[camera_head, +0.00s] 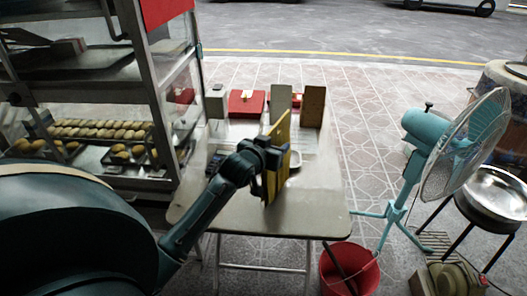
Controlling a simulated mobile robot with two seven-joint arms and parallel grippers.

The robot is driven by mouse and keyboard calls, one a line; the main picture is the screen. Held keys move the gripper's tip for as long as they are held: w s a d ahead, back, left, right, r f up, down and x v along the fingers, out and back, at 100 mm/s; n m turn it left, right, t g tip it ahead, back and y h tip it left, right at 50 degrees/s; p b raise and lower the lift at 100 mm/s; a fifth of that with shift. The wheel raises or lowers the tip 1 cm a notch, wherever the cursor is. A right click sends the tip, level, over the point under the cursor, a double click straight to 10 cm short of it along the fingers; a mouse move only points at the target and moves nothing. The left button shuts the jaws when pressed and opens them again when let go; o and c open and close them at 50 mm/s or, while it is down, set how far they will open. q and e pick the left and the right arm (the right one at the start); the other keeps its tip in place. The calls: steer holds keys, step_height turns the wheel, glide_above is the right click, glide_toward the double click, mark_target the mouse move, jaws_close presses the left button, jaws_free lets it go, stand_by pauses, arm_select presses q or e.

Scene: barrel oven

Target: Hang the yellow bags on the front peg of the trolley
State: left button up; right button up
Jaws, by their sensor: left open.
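Flat yellow pieces, which look like the yellow bags (281,130), stand upright above the folding table in the middle. My left gripper (270,172) is open right at them, covering part of their lower half. I cannot tell whether they are between its fingers or only beside it. The trolley (165,95) is the metal and glass food cabinet on the left, with trays of buns inside. I cannot make out its front peg. My right gripper is not in view.
The table (310,205) also holds a red box (246,104) and brown upright boards (313,106). A teal fan (425,130), a metal bowl (497,192) on a stand and a red bucket (350,270) stand to the right. The table's front right is clear.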

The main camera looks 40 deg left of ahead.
arm_select(q)
steer(key=v, duration=1.1)
steer(key=s+d+f+m+g+h, duration=0.1)
steer(key=s+d+f+m+h, duration=0.1)
steer(key=s+d+f, duration=0.6)
steer(key=s+d+f+m+g+h, duration=0.2)
steer(key=s+d+f+m+h, duration=0.1)
steer(key=s+d+f, duration=0.5)
steer(key=d+f+h, duration=0.1)
steer(key=d+f, duration=0.2)
steer(key=d, duration=0.1)
steer(key=shift+d+f, duration=0.2)
steer(key=shift+d, duration=0.2)
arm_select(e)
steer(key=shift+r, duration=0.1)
arm_select(q)
steer(key=shift+s+a+r+g+p, duration=0.15)
steer(key=shift+a+g+p, duration=0.25)
steer(key=shift+p, duration=0.6)
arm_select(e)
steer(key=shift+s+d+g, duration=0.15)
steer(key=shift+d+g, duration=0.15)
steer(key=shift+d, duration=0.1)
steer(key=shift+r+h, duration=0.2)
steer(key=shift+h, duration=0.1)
